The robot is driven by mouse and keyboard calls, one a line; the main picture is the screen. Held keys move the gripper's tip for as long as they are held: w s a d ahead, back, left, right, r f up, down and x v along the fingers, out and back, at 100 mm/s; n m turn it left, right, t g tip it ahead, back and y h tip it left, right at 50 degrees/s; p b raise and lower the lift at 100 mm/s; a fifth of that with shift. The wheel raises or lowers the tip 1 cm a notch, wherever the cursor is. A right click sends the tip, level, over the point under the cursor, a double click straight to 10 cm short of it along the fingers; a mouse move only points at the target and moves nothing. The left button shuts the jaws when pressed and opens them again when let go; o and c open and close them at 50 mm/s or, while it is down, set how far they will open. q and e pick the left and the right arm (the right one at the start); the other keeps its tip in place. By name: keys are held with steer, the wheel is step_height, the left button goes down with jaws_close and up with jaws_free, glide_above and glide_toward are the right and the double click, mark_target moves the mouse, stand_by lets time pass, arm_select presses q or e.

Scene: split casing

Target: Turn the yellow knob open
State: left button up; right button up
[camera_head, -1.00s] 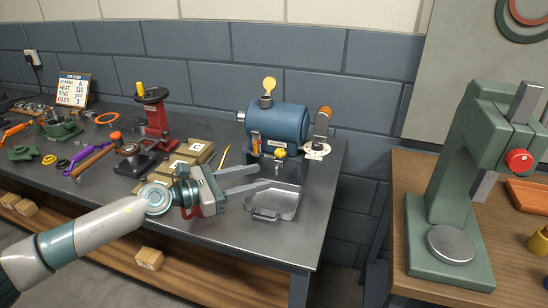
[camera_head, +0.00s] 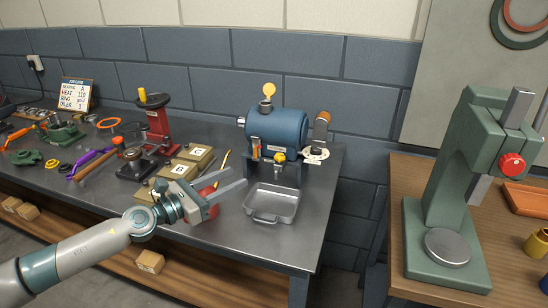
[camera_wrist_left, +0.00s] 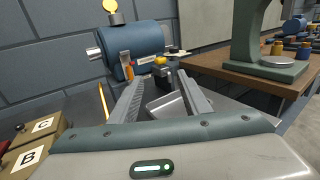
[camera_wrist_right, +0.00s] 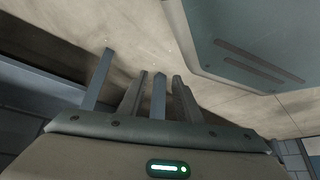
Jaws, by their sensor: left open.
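The small yellow knob (camera_head: 280,158) sits low on the front of a blue cylindrical housing (camera_head: 279,128) on the grey bench. It also shows in the left wrist view (camera_wrist_left: 160,60), beyond the fingertips. A larger yellow disc (camera_head: 269,89) stands on top of the housing. My left gripper (camera_head: 243,177) is open and empty, to the left of the knob and apart from it, fingers pointing right. In the left wrist view the open fingers (camera_wrist_left: 161,78) point toward the housing. My right gripper (camera_wrist_right: 160,75) shows only in its own wrist view, its fingers apart with nothing visibly held.
A metal tray (camera_head: 272,219) lies below the knob in front of the housing. An orange-handled lever (camera_head: 321,127) is at its right end. Labelled boxes (camera_head: 197,153) and a red stand (camera_head: 157,120) are to the left. A green press (camera_head: 450,200) stands on the wooden table.

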arm_select(q)
steer(key=p, duration=0.1)
glide_toward(276, 157)
steer(key=x, duration=0.7)
steer(key=shift+w+d, duration=0.65)
steer(key=shift+d, duration=0.05)
steer(key=shift+w+d, duration=0.15)
arm_select(e)
steer(key=shift+g+h, duration=0.3)
steer(key=shift+g, duration=0.4)
steer(key=shift+s+d+f, duration=0.2)
steer(key=shift+s+d, duration=0.15)
steer(key=shift+s, duration=0.3)
steer(key=shift+s+d+f, duration=0.2)
steer(key=shift+s+d, duration=0.1)
steer(key=shift+s, duration=0.4)
steer(key=shift+s+d+f, duration=0.2)
steer(key=shift+s+d, duration=0.15)
steer(key=shift+s, duration=0.3)
